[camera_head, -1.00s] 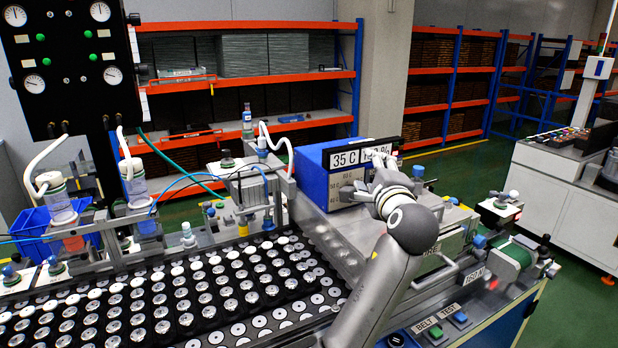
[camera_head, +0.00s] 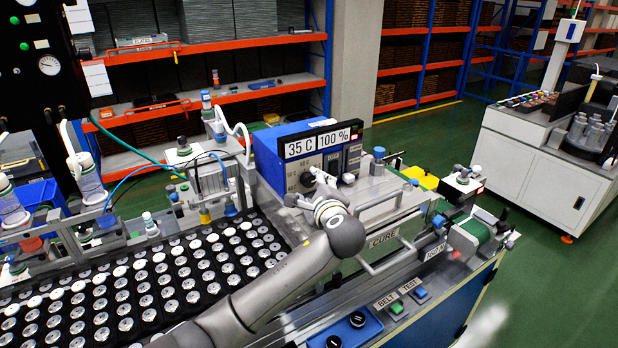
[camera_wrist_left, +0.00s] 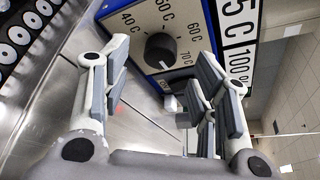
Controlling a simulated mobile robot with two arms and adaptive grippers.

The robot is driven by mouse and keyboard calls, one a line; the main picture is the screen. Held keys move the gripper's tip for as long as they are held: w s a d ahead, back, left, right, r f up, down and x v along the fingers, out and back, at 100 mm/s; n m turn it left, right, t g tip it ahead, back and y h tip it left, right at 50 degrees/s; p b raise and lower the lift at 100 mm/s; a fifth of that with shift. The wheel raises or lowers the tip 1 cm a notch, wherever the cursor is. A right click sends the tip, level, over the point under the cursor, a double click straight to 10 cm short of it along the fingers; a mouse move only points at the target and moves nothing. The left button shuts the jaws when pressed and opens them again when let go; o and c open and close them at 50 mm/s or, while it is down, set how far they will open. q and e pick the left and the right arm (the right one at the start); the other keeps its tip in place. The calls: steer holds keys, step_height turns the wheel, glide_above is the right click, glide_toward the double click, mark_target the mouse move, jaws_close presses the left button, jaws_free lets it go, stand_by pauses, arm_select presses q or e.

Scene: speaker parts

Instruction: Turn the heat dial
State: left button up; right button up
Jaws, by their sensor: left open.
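The heat dial is a dark round knob (camera_wrist_left: 160,52) on a pale panel marked 40 C to 70 C, seen in the left wrist view. The panel is on the front of a blue box (camera_head: 268,160), whose display (camera_head: 318,142) reads 35 C and 100 %. My left gripper (camera_head: 318,183) is in front of this panel and partly hides it in the head view. In the left wrist view its open fingers (camera_wrist_left: 162,88) point toward the panel, with the knob beyond the gap between them. I see no contact with the knob. My right gripper is not in view.
A metal unit labelled CURE (camera_head: 383,238) stands right of my left arm. A tray of several round speaker parts (camera_head: 150,285) lies to the left. Belt and test buttons (camera_head: 397,308) are at the front. Green floor (camera_head: 535,250) lies open at right.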

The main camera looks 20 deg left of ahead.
mark_target(309, 182)
arm_select(q)
steer(key=shift+p+x, duration=0.45)
steer(key=shift+x, duration=1.4)
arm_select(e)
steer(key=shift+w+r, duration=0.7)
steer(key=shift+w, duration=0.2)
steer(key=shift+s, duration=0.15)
arm_select(q)
steer(key=c, duration=1)
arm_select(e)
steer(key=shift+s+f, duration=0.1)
